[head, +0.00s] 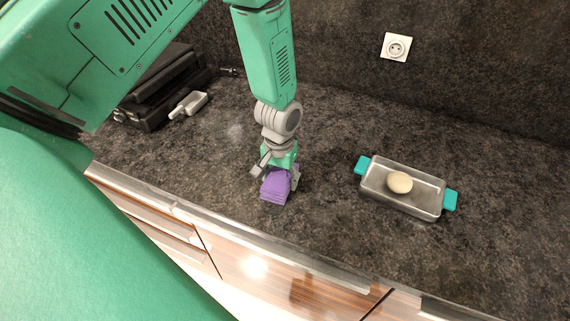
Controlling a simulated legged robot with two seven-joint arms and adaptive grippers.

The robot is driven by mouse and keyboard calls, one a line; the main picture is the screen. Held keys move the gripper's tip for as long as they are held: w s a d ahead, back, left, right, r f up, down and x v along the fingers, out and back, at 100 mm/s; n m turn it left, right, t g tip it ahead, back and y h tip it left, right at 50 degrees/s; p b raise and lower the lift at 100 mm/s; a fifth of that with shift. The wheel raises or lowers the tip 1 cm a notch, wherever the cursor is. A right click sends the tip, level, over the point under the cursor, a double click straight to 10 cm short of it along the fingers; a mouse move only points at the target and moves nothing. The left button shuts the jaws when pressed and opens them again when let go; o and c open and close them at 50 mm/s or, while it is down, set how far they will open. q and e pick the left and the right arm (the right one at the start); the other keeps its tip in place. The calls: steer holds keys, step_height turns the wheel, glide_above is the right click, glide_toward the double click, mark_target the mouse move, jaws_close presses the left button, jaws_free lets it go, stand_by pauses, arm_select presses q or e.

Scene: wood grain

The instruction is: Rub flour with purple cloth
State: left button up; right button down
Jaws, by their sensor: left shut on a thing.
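A folded purple cloth (274,187) is at the dark stone counter, near its front edge. My left gripper (275,178) points down and is shut on the purple cloth, with a finger on each side of it. I cannot tell whether the cloth touches the counter. A faint pale patch, perhaps flour (237,130), shows on the counter to the left of my left forearm, behind the cloth. My right gripper is not in view.
A metal tray (415,206) with teal handles stands on the right, holding a pale, egg-shaped thing (399,182). A black appliance (160,95) and a small light scoop (188,105) are at the back left. A socket (396,47) is on the back wall. Counter between cloth and tray is clear.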

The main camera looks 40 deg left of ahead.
mark_target(272, 189)
arm_select(q)
steer(key=shift+s+d+r+p, duration=0.15)
steer(key=shift+s+p, duration=0.1)
steer(key=shift+s, duration=0.45)
steer(key=shift+s+d+f+p, duration=0.1)
steer(key=shift+s+d+p, duration=0.15)
steer(key=shift+s, duration=0.45)
steer(key=shift+s+d+r+p, duration=0.1)
steer(key=shift+s+p, duration=0.2)
steer(key=shift+s, duration=0.4)
steer(key=shift+s+d+f+p, duration=0.15)
steer(key=shift+s+d+p, duration=0.1)
steer(key=shift+s, duration=0.7)
steer(key=shift+s+d+f+p, duration=0.1)
steer(key=shift+s+d+p, duration=0.1)
steer(key=shift+s, duration=0.7)
step_height(272, 189, up, 2)
steer(key=shift+r+p, duration=0.1)
steer(key=shift+p, duration=0.25)
steer(key=shift+r, duration=1.95)
steer(key=shift+r, duration=1.55)
